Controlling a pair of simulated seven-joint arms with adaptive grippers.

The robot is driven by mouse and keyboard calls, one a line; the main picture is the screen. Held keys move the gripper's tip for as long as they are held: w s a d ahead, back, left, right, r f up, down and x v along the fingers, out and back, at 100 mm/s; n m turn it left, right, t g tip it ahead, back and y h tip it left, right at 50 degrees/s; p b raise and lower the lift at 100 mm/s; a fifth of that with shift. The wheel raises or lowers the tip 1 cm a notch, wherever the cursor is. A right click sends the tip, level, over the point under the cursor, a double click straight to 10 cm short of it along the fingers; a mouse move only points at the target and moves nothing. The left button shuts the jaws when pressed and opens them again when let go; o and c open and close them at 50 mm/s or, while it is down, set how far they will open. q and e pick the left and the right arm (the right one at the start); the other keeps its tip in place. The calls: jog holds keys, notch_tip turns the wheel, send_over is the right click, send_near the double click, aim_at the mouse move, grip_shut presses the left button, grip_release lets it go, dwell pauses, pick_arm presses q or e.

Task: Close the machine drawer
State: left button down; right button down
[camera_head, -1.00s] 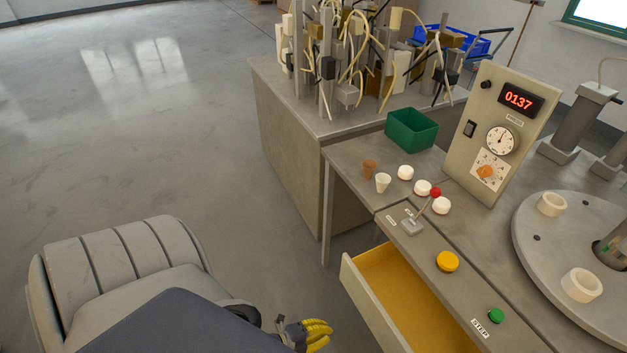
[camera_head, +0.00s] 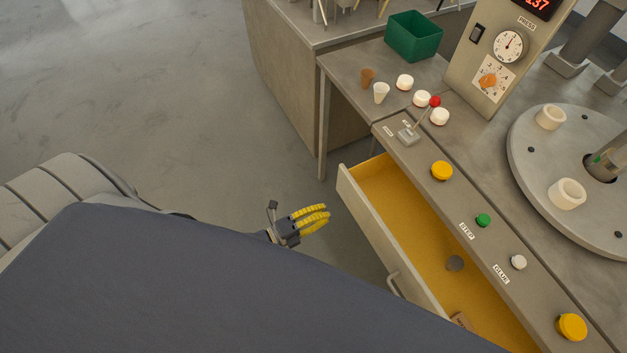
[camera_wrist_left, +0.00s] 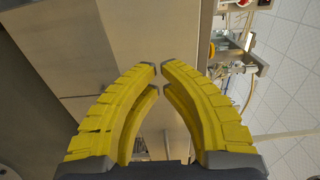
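The machine drawer (camera_head: 376,232) is pulled out from under the machine's table, showing its yellow inside. Its pale front carries a handle (camera_head: 396,286). A grey disc (camera_head: 454,263) and a small brown piece (camera_head: 461,320) lie inside. My left gripper (camera_head: 327,216) is just left of the drawer front's far end, apart from it in the picture. Its yellow fingers curve together in the left wrist view (camera_wrist_left: 160,68), tips almost meeting, with nothing between them. The drawer's near end is cut off or hidden behind my arm. My right gripper is not in view.
On the table stand a lever (camera_head: 410,134), yellow buttons (camera_head: 441,170), a green button (camera_head: 483,220), a green bin (camera_head: 413,36), small cups (camera_head: 381,93) and a round turntable (camera_head: 525,150). The floor (camera_head: 190,110) left of the drawer is clear.

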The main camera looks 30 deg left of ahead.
aim_at(352, 199)
pick_arm(q)
jog(key=x, duration=0.8)
jog(key=shift+w+d, duration=0.15)
jog(key=shift+w, duration=0.15)
